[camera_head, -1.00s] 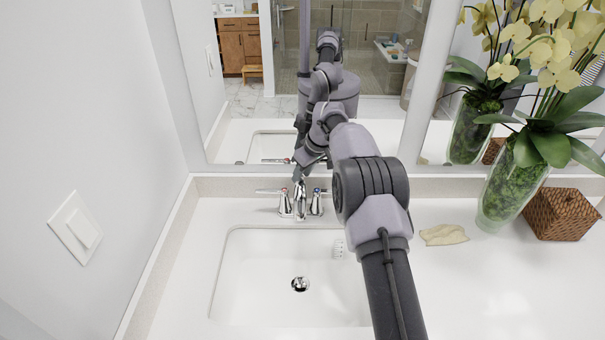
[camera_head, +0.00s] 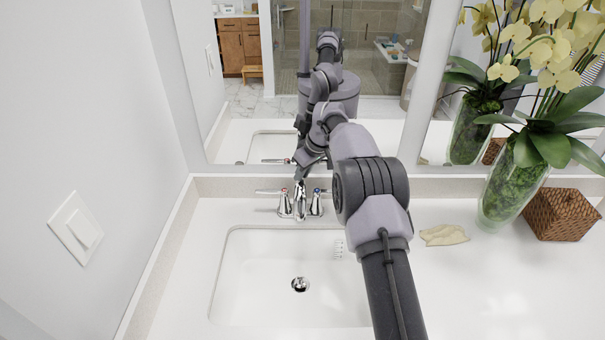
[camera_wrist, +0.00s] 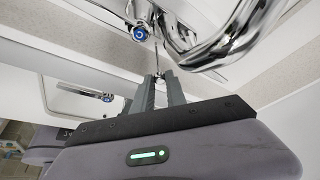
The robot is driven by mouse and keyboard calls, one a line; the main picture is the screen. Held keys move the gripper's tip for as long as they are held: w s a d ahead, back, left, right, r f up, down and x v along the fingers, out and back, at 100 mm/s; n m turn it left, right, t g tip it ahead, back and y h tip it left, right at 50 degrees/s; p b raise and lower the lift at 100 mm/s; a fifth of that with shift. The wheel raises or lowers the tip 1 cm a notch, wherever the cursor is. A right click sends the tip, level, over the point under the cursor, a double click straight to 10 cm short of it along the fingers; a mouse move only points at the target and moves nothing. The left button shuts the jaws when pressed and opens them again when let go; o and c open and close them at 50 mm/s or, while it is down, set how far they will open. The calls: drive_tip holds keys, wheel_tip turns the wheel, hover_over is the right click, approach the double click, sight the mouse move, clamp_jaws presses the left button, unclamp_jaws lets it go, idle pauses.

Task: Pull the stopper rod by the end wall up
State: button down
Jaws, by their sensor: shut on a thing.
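The stopper rod (camera_wrist: 156,60) is a thin metal rod behind the faucet spout in the wrist view. My gripper (camera_wrist: 160,76) is shut on its end, with both dark fingertips close together around it. In the head view my gripper (camera_head: 299,176) is just behind the chrome faucet (camera_head: 300,205), and the rod is too small or hidden to make out there. The curved spout (camera_wrist: 225,45) is close beside my fingers in the wrist view. The drain stopper (camera_head: 300,284) sits in the basin floor.
The basin (camera_head: 255,275) is in front of the faucet. The blue-capped handle (camera_wrist: 140,33) is near my fingers. The mirror (camera_head: 250,150) stands close behind. A beige cloth-like piece (camera_head: 443,235), a wicker box (camera_head: 562,214) and an orchid vase (camera_head: 507,190) are right on the counter.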

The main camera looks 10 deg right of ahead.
idle(0.6)
wheel_tip(320, 180, up, 3)
drive_tip(key=p, duration=0.3)
drive_tip(key=shift+w, duration=0.1)
drive_tip(key=c, duration=1.4)
unclamp_jaws()
drive_tip(key=shift+o, duration=0.2)
drive_tip(key=p+v, duration=0.3)
drive_tip(key=v, duration=1.4)
drive_tip(key=shift+s+d, duration=0.15)
drive_tip(key=shift+s, duration=0.1)
